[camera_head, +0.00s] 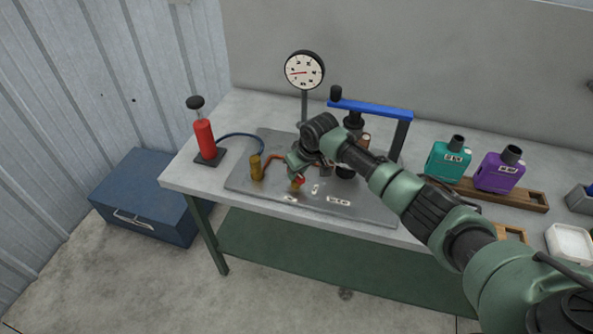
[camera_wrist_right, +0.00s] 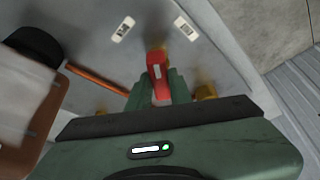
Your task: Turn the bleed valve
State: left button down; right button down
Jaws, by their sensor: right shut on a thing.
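The bleed valve shows as a small red handle (camera_head: 300,180) on a brass body on the grey base plate (camera_head: 370,210). In the right wrist view the red handle (camera_wrist_right: 157,66) sits between the fingers, with a pale mark on its top. My right gripper (camera_head: 297,174) is shut on this handle, reaching down from the right. In the right wrist view its green fingers (camera_wrist_right: 158,96) flank the handle. The brass body is mostly hidden. My left gripper is not in view.
A brass cylinder (camera_head: 256,168) stands left of the valve, near a copper pipe (camera_wrist_right: 97,80). A pressure gauge (camera_head: 304,71) and a blue-topped press frame (camera_head: 372,108) stand behind. A red hand pump (camera_head: 204,138) is at left. Teal (camera_head: 449,160) and purple (camera_head: 500,171) bottles are at right.

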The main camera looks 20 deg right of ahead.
jog(key=n+b, duration=0.1)
jog(key=n+y+b, duration=0.1)
jog(key=n, duration=0.1)
jog(key=shift+d+f+n+g, duration=0.1)
jog(key=shift+f+n+g, duration=0.1)
jog(key=shift+n+g, duration=0.15)
jog(key=shift+w+d+r+n+g+y+b, duration=0.1)
jog(key=shift+n+g+y+b, duration=0.25)
jog(key=shift+n+b, duration=0.55)
jog(key=shift+r+n+g+y+b, duration=0.1)
jog(key=shift+n+g+y+b, duration=0.2)
jog(key=shift+n+b, duration=0.6)
jog(key=c, duration=1.3)
grip_release()
jog(key=shift+r, duration=0.1)
jog(key=b+v, duration=0.1)
jog(key=v, duration=0.6)
jog(key=shift+d+r, duration=0.1)
jog(key=shift+r, duration=0.15)
